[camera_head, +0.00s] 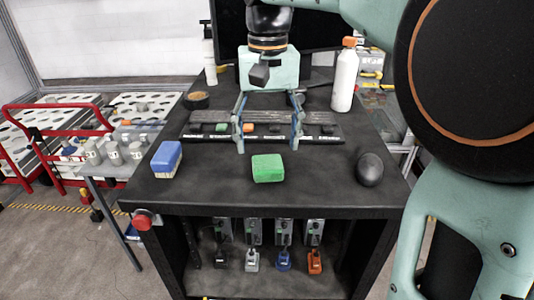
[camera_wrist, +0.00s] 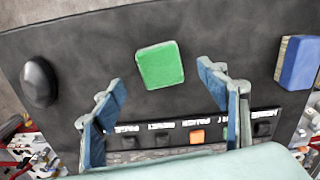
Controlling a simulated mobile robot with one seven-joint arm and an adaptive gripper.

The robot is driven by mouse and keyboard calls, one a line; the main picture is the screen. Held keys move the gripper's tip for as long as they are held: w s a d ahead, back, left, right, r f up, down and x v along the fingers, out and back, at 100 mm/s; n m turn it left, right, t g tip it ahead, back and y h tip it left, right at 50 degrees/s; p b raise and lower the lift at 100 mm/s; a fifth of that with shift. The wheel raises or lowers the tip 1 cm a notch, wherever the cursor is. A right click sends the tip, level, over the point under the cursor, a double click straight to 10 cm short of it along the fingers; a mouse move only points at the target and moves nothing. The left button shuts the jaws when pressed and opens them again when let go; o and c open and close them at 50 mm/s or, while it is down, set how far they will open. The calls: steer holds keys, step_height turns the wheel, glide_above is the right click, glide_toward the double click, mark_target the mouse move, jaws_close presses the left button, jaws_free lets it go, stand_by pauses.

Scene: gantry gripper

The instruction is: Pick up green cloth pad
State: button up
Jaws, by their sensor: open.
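The green cloth pad (camera_head: 268,168) lies flat on the dark tabletop near the middle of its front part. It also shows in the wrist view (camera_wrist: 160,65), beyond the fingertips and between their lines. My gripper (camera_head: 268,143) is open and empty above the table, behind the pad as seen from the head. In the wrist view its two blue-grey fingers (camera_wrist: 161,78) are spread wide, with nothing between them touching. The pad is fully visible and apart from the fingers.
A blue block with a tan side (camera_head: 166,159) lies left of the pad, and a black rounded object (camera_head: 370,169) lies right. A labelled rack strip (camera_head: 200,134) lies behind. A white bottle with an orange cap (camera_head: 345,78) stands at the back right. Tabletop around the pad is clear.

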mark_target(268, 166)
steer(key=f, duration=0.5)
steer(key=shift+s, duration=0.3)
steer(key=shift+d, duration=0.1)
steer(key=c, duration=1.1)
steer(key=shift+r, duration=0.15)
